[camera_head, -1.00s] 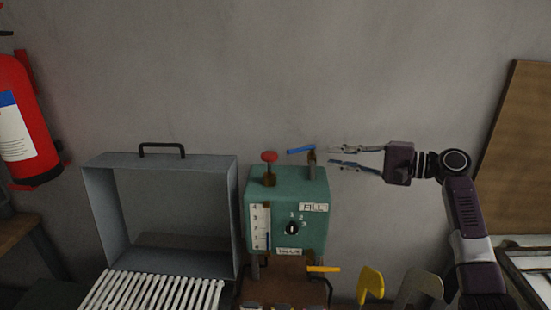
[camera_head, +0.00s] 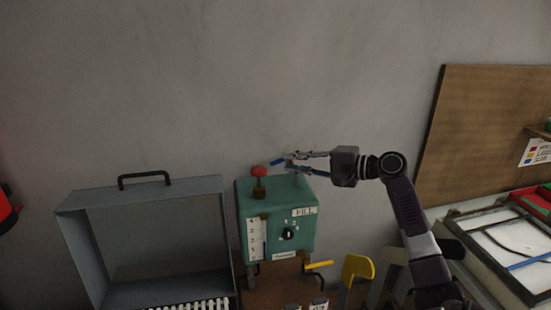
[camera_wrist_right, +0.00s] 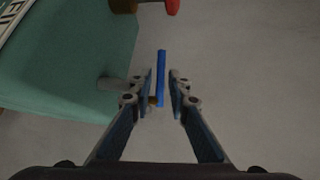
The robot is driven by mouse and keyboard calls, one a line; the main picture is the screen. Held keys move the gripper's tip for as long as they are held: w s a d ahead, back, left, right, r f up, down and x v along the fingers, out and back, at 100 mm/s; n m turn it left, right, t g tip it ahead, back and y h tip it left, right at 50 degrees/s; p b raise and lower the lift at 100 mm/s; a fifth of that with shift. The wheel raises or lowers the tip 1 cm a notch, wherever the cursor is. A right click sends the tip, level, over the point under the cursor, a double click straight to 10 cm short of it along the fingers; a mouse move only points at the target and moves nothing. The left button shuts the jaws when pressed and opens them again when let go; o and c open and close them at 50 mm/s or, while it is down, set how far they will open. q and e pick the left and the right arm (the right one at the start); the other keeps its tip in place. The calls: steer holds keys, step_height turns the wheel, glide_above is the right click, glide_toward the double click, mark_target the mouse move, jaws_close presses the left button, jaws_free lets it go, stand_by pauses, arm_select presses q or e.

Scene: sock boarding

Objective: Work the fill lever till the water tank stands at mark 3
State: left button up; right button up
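The green tank box (camera_head: 258,217) stands against the wall. Its white gauge (camera_head: 252,240) has numbered marks, with a thin blue column in the lower part; I cannot read its exact level. The fill lever's blue handle (camera_head: 278,161) sticks out above the box's top right, above the FILL label (camera_head: 304,212). My right gripper (camera_head: 290,162) comes in from the right at the lever, which partly hides behind it. In the right wrist view, the blue handle (camera_wrist_right: 161,78) lies between the two open fingers (camera_wrist_right: 160,88), with gaps on both sides. My left gripper is not in view.
A red knob (camera_head: 258,171) stands on the box left of the lever. A black dial (camera_head: 288,233) is on the front. A grey open frame (camera_head: 75,235) stands at left, and a yellow lever (camera_head: 319,265) sticks out below. The wall above is clear.

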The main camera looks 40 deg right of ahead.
mark_target(280, 161)
steer(key=p+x, duration=0.1)
steer(key=x, duration=0.3)
steer(key=shift+a+r, duration=0.15)
steer(key=shift+w+a, duration=0.1)
steer(key=shift+w, duration=0.1)
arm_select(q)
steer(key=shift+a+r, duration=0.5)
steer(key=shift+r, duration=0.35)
arm_select(e)
steer(key=shift+c, duration=0.6)
jaws_close()
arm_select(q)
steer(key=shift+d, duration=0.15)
arm_select(e)
steer(key=shift+f, duration=0.2)
